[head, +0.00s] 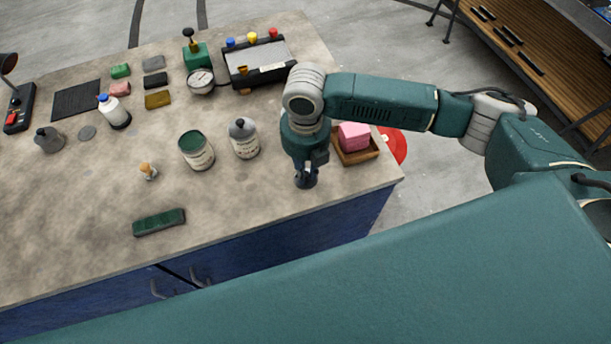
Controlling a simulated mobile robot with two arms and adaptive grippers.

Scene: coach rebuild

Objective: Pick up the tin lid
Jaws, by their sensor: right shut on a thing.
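My right gripper (306,182) points down close to the table's front right edge. It is shut on a small dark thing, mostly hidden by the fingers; I cannot tell whether this is the tin lid. A tin (198,154) with a pale label and a dark green top stands left of the gripper, apart from it. I cannot tell whether that top is a lid or the tin's contents. My left gripper is not in view.
A grey-topped bottle (244,141) stands between tin and gripper. A wooden tray (361,154) with a pink block (353,136) is just right of my gripper. A green brush-like block (159,222) lies near the front edge. The left front of the table (70,225) is clear.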

